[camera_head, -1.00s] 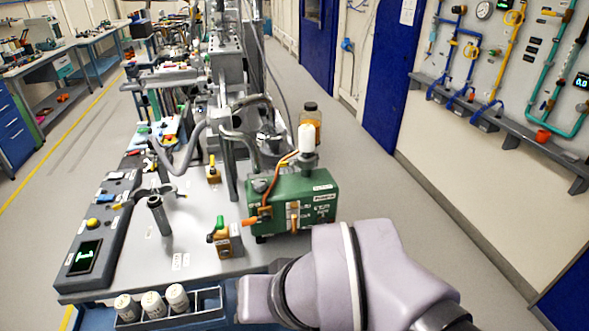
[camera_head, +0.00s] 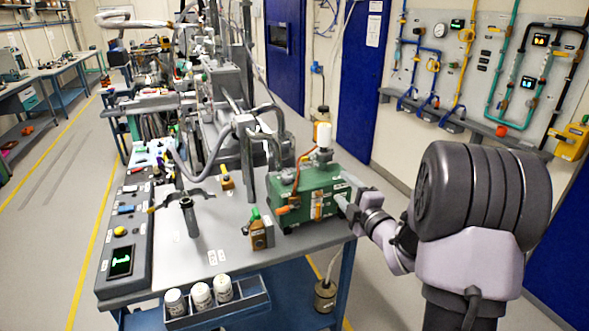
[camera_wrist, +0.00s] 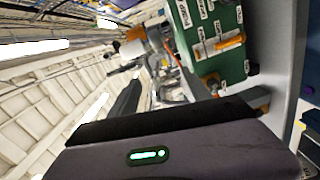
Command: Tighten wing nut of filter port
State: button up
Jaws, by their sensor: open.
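A green pump box (camera_head: 308,195) with white labels stands at the right end of the bench. A white cylinder (camera_head: 323,135) stands on its top, with an orange hose beside it. An orange-tipped fitting (camera_head: 283,210) sticks out at its left front. I cannot make out a wing nut or read which port is the filter port. My gripper (camera_head: 350,190) is at the box's right side, close to it; I cannot tell whether they touch. It is open with nothing visible in it. The green box (camera_wrist: 217,45) also shows tilted in the wrist view, beyond my gripper's body.
A small brown block with a green-topped valve (camera_head: 260,232) stands left of the box. A rack (camera_head: 245,309) of white bottles hangs at the bench front. A grey post (camera_head: 189,217) and a control panel (camera_head: 125,235) stand further left. Floor at the right is partly free.

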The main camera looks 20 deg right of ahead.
jog(key=f+n, duration=0.1)
jog(key=b, duration=0.2)
send_near(313, 161)
jog(key=shift+y, duration=0.4)
jog(key=w, duration=0.7)
jog(key=shift+w+d+f, duration=0.15)
jog(key=shift+d, duration=0.1)
jog(key=shift+c, duration=0.3)
grip_shut()
jog(key=shift+f+m+b, duration=0.15)
jog(key=shift+m+b, duration=0.55)
jog(key=shift+b, duration=0.05)
jog(key=shift+m, duration=0.8)
jog(key=shift+o, duration=0.3)
grip_release()
